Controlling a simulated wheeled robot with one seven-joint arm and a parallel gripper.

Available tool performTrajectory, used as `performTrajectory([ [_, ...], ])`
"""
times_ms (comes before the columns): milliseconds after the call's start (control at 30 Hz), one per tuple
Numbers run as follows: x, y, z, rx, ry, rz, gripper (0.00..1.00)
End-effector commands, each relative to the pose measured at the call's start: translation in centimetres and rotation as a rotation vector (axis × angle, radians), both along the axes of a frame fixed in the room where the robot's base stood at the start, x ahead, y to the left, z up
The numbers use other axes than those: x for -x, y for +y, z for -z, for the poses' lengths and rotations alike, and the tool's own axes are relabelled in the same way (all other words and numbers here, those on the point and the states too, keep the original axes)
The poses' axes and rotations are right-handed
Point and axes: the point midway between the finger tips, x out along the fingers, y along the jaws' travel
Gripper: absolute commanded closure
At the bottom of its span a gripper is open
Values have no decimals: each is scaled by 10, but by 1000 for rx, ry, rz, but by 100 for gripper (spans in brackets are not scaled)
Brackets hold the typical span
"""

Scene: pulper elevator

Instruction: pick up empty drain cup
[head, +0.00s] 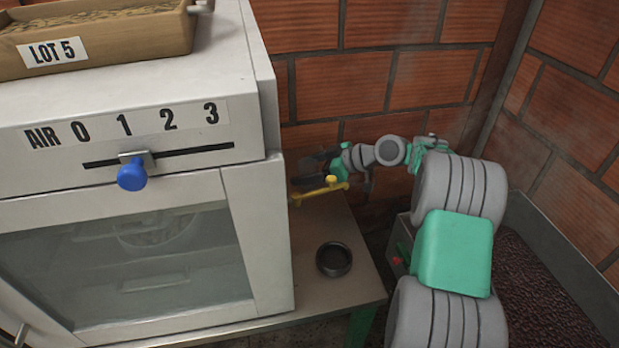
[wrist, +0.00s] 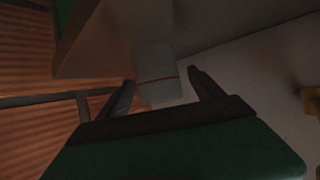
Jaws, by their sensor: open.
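A pale translucent cup (wrist: 156,74) with a thin red line around it shows in the wrist view, and it looks like the drain cup. It stands just beyond my gripper (wrist: 162,82), lined up between the two fingertips. The fingers are spread and hold nothing. I cannot tell how deep the cup sits between them, and its inside is not visible. In the head view my gripper (head: 314,170) is beside the right side of the white cabinet, above the yellow-handled part. The cup cannot be made out there.
A yellow handle (head: 318,191) sticks out from the white cabinet (head: 255,230) close below my gripper. A dark round dish (head: 334,262) lies on the side table (head: 352,285). A brick wall (head: 330,80) stands behind. A bin of dark beans (head: 545,290) is at right.

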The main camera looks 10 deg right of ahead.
Motion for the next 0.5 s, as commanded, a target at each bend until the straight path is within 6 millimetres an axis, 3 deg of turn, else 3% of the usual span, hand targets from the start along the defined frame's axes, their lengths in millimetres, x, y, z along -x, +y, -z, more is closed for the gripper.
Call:
performTrajectory([
  [133, 0, -1, -1, 0, 0, 2, 24],
  [500, 0, -2, -1, 0, 0, 4, 54],
])
